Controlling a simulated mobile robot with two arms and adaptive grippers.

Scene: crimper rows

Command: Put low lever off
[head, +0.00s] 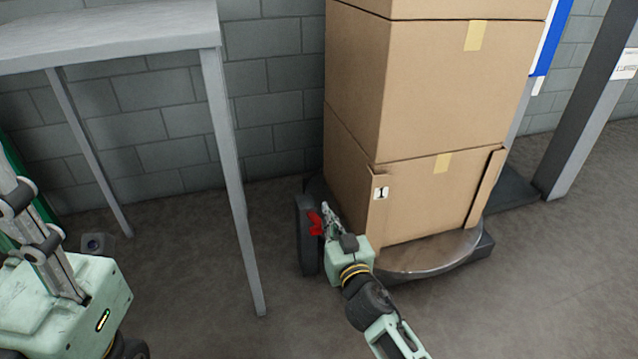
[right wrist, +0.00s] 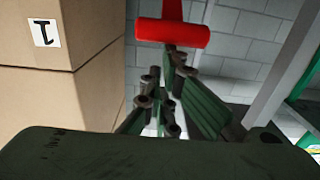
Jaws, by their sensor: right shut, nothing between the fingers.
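The red lever (head: 315,223) sits on a dark upright housing (head: 306,255) at the left foot of the carton stack, low near the floor. In the right wrist view the red lever (right wrist: 172,32) shows a T-shaped end just beyond the fingertips. My right gripper (head: 328,214) is shut and empty, right beside the lever. Whether it touches the lever I cannot tell. The right gripper (right wrist: 172,62) also shows in the wrist view with its fingers together. My left gripper (head: 15,205) is at the left edge; its fingertips cannot be made out clearly.
Tall cardboard cartons (head: 440,110) stand on a round turntable (head: 430,255), close to the right of my right gripper. A grey table (head: 110,30) with thin legs stands at the left. A block wall (head: 270,100) is behind. Floor in front is clear.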

